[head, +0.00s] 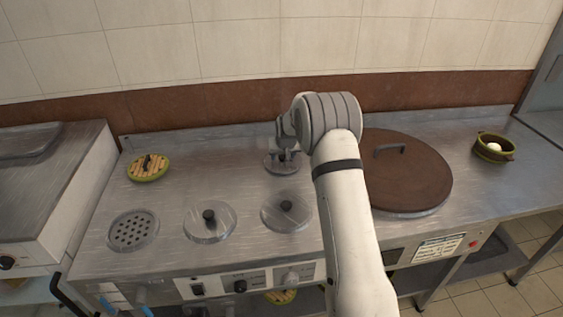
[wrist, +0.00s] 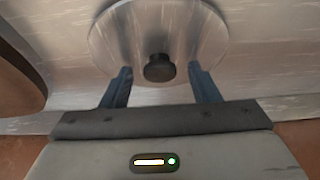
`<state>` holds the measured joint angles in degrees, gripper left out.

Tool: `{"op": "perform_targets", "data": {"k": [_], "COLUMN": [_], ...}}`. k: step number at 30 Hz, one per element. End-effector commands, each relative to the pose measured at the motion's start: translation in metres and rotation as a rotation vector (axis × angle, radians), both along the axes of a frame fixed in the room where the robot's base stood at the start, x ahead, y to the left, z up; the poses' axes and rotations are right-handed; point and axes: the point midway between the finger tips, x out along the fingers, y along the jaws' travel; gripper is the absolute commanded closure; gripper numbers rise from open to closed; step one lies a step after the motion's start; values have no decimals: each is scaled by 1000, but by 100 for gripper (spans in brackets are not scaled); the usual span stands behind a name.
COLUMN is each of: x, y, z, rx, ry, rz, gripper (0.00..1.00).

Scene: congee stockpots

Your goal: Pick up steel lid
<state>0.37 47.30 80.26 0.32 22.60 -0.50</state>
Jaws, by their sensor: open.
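A round steel lid (wrist: 120,38) with a black knob (wrist: 158,68) fills the upper middle of the wrist view. In the head view this lid (head: 280,168) is at the back of the steel counter, partly hidden by my gripper. My gripper (wrist: 160,66) is open and empty, with one finger on each side of the knob in the picture. In the head view my gripper (head: 284,150) is over this back lid. I cannot tell whether the fingers touch the lid. Two more steel lids with black knobs, the left one (head: 200,229) and the middle one (head: 275,219), lie in front.
A large brown lid (head: 415,185) lies to the right, partly behind my arm; its edge shows in the wrist view (wrist: 15,75). A perforated disc (head: 132,232) and a bamboo-like round lid (head: 149,168) are at left. A green pot (head: 493,150) stands far right.

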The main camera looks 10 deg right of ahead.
Motion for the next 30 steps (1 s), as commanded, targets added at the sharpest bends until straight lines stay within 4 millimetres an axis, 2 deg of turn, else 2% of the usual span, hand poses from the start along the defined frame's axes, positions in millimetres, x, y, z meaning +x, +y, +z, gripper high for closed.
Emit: {"op": "perform_targets", "data": {"k": [4, 22, 30], "x": [0, 0, 0], "y": [0, 1, 1], "z": [0, 0, 2], "rx": [0, 0, 0], "ry": [0, 0, -1], "rz": [0, 1, 2], "gripper": [45, 94, 94]}}
